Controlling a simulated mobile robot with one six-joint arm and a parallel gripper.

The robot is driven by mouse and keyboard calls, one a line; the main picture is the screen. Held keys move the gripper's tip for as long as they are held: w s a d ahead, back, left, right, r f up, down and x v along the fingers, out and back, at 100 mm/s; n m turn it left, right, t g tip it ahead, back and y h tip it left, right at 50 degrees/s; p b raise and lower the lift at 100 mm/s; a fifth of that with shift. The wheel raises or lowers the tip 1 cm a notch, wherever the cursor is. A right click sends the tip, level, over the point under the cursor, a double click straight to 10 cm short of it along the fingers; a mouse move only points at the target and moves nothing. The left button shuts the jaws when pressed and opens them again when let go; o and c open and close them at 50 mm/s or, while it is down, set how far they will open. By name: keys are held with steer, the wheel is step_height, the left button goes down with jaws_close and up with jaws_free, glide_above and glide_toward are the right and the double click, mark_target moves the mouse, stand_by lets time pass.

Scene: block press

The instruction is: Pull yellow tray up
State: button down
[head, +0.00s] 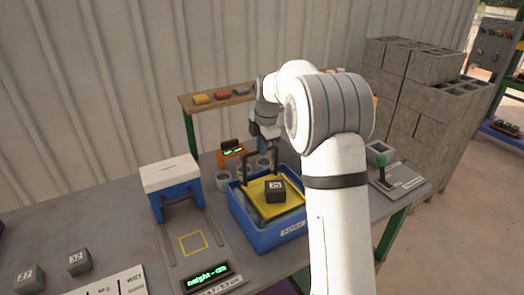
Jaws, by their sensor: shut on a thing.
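The yellow tray (255,192) sits inside the upper part of a blue tub (258,234), with a dark rack-like handle rising at its far side. A dark numbered block (275,191) rests on the tray. My gripper (264,147) is at the top of the handle, behind the block, and is shut on it. The fingertips are small and partly hidden by my arm. The inside of the tub below the tray is mostly hidden.
A white-topped blue press (171,185) stands left of the tub, with a green-lit display (212,276) in front. Grey cups (223,180) stand behind the tub. Two dark blocks (79,262) lie at the left. A green-knobbed lever (382,163) is at the right.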

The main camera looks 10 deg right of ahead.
steer(key=shift+f, duration=0.1)
steer(key=c, duration=1.5)
jaws_free()
steer(key=shift+o, duration=0.2)
step_height(320, 180, up, 8)
steer(key=s+b, duration=0.1)
steer(key=shift+s+d+f, duration=0.2)
steer(key=shift+d+f, duration=0.05)
steer(key=s+f+m, duration=0.2)
steer(key=s+m, duration=0.8)
steer(key=s, duration=0.8)
steer(key=s+f+m+t, duration=0.1)
steer(key=s+f+m, duration=0.2)
steer(key=s+m, duration=0.8)
steer(key=s, duration=0.7)
steer(key=shift+s+a+f+m+h, duration=0.2)
steer(key=shift+f+m+h, duration=0.1)
